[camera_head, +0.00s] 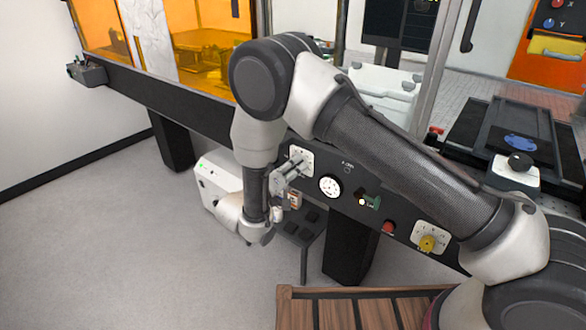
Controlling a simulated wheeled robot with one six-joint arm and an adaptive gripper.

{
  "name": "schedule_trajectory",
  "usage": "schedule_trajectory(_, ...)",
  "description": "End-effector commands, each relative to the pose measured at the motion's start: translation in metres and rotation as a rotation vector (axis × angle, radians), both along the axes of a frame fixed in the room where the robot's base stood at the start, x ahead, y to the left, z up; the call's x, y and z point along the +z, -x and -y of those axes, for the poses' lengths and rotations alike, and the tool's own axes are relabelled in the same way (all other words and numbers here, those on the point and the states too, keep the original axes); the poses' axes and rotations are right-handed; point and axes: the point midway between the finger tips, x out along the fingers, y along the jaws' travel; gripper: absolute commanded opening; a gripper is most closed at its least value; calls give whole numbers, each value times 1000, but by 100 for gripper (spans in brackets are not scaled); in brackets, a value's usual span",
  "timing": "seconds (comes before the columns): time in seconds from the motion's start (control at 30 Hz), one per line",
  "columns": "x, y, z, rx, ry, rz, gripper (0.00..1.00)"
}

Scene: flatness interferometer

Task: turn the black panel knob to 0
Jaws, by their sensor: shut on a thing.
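My gripper (293,168) is at the front panel of the machine, in front of a pale square dial plate (306,156). Its fingers reach to the plate and are shut on what sits there. The black panel knob is mostly hidden by the fingers, so its pointer and setting cannot be read. The marks on the plate are too small to read. My arm comes from the lower right and bends down over the panel.
On the dark panel, right of the plate, are a round white gauge (330,187), a green switch (371,202), a red button (388,228) and a yellow knob (427,243). A slatted wooden bench (345,310) stands in front. Open floor lies left.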

Motion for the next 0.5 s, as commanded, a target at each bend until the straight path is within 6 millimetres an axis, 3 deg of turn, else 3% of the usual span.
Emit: schedule_trajectory(0.5,0,0,-1,2,380,-297,12)
